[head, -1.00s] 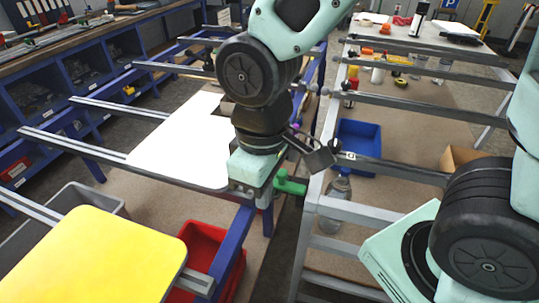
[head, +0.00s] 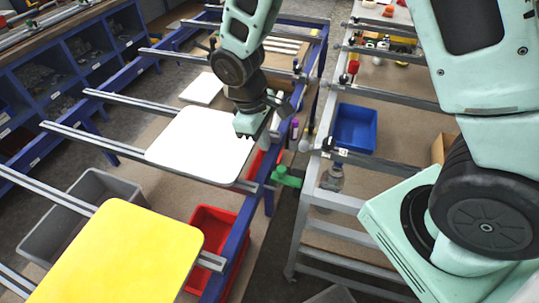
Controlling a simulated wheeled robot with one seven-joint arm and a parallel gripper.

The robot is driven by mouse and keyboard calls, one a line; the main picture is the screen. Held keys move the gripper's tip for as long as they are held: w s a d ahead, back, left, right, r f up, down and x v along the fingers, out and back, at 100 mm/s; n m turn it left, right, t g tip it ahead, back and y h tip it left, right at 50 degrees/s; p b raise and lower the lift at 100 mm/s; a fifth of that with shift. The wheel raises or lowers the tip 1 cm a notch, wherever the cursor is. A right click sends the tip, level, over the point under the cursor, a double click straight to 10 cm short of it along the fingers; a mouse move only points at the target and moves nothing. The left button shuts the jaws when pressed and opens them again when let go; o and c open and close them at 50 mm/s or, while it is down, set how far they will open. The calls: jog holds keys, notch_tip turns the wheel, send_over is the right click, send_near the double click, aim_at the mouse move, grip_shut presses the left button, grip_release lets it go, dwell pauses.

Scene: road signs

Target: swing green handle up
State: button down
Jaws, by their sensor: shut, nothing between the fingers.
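The green handle (head: 286,177) is at the end of a rail, beside the blue frame, just right of the white sign's lower right corner. It sticks out into the gap between the two racks. My gripper (head: 247,135) is above the right part of the white sign (head: 195,146), up and left of the handle and apart from it. It is shut and holds nothing. The fingertips are small here and partly hidden by the gripper's body.
A yellow sign (head: 120,262) lies on rails at the front left. A red bin (head: 208,233) and a grey bin (head: 68,212) stand below. A blue bin (head: 356,127) is in the right rack. A metal frame (head: 308,210) stands close right of the handle.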

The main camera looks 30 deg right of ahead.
aim_at(275, 174)
jog(key=f+p, duration=0.1)
jog(key=f, duration=0.2)
jog(key=d+f, duration=0.1)
jog(key=f, duration=0.2)
jog(key=s+f+p, duration=0.1)
jog(key=f, duration=0.2)
jog(key=shift+d+f+p, duration=0.25)
jog(key=shift+d+p, duration=0.1)
